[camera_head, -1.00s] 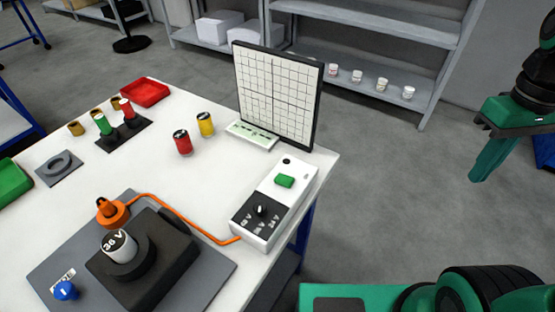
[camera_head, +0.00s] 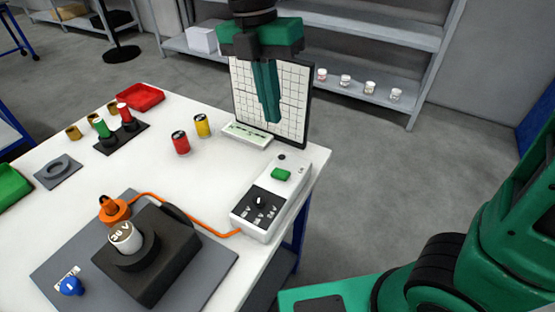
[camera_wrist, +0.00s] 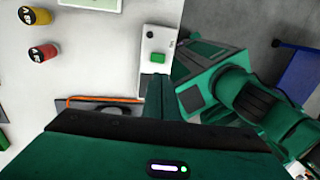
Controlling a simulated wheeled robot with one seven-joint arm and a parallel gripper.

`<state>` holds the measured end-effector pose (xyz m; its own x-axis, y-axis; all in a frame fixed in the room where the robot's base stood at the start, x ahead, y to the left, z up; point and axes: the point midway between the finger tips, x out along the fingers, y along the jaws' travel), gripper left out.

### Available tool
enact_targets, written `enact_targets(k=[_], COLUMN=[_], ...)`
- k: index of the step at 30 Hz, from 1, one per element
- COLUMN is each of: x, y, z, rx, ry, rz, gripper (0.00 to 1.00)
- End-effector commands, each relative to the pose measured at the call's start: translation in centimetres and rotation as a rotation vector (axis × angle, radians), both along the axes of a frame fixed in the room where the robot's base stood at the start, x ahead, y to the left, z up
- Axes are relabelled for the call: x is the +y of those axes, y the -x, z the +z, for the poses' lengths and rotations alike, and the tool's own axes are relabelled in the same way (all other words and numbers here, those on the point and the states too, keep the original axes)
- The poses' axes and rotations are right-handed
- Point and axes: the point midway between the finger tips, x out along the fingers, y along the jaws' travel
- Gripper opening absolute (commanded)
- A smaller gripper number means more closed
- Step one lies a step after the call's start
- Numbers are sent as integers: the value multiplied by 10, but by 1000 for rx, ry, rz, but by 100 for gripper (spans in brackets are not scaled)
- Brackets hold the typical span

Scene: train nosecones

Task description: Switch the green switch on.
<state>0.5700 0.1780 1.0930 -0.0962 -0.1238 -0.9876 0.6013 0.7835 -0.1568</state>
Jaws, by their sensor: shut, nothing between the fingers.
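The green switch (camera_head: 281,174) sits on the upper part of a white control box (camera_head: 293,191) at the table's right edge. A dark panel with a black knob (camera_head: 259,202) and voltage labels lies below it on the same box. My gripper (camera_head: 271,119) is shut and empty, pointing down above the switch and in front of the grid board. In the wrist view the green switch (camera_wrist: 157,58) shows just beyond my fingertips (camera_wrist: 155,82), which hide the lower part of the box. I see no contact between fingers and switch.
The grid board (camera_head: 296,115) stands upright behind the box. An orange cable (camera_head: 190,219) runs from the box to an orange plug (camera_head: 113,211) by a black fixture holding a 36 V cylinder (camera_head: 125,238). Red (camera_head: 180,142) and yellow (camera_head: 202,125) cylinders stand mid-table.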

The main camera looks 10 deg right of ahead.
Motion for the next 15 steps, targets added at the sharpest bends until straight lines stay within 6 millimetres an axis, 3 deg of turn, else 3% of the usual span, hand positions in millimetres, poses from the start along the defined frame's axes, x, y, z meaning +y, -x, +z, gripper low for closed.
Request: enact_targets(k=[15], x=[-14], y=[9], z=[-86], rx=[3], ry=[3], rz=[-7], gripper=[0])
